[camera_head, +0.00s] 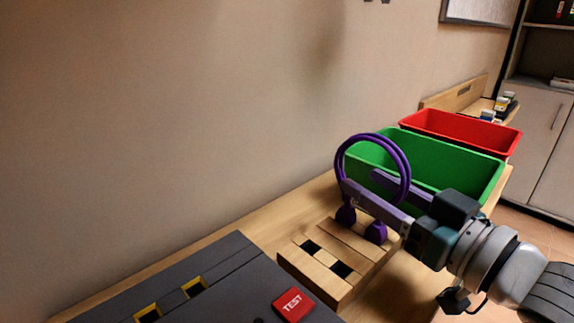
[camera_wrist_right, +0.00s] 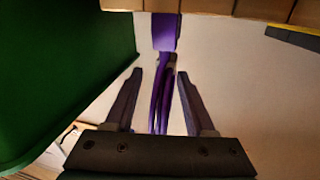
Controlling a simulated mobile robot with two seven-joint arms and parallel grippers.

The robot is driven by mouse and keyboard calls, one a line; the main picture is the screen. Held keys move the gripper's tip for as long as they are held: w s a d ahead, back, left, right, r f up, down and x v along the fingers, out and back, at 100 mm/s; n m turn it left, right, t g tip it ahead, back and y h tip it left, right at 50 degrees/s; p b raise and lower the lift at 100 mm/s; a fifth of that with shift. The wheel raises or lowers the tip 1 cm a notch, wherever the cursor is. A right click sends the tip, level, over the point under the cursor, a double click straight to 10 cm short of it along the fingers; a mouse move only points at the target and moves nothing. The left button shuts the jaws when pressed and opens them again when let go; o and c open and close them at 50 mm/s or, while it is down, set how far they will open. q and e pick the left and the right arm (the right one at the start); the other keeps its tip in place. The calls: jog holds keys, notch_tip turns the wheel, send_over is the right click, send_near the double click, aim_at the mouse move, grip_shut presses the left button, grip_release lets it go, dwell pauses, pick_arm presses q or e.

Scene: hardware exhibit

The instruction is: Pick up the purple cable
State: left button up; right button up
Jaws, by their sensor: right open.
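The purple cable (camera_head: 401,154) stands upright as a loop, with its two plug ends down at a wooden block (camera_head: 322,283). It also shows in the right wrist view (camera_wrist_right: 164,100), running between my gripper's fingers. My right gripper (camera_head: 359,183) reaches in from the right with its fingers on either side of the cable loop. It is open, and in the right wrist view (camera_wrist_right: 160,77) there are gaps between the fingers and the cable. How the plugs sit in the block is partly hidden. My left gripper is not in view.
A green bin (camera_head: 455,156) stands just behind my right gripper, with a red bin (camera_head: 462,130) beyond it. A dark box (camera_head: 215,285) with a red TEST button (camera_head: 293,304) and yellow-edged slots lies at the front left. A wall runs behind the table.

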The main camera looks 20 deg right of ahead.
jog(key=shift+c, duration=0.3)
grip_shut()
dwell(0.4)
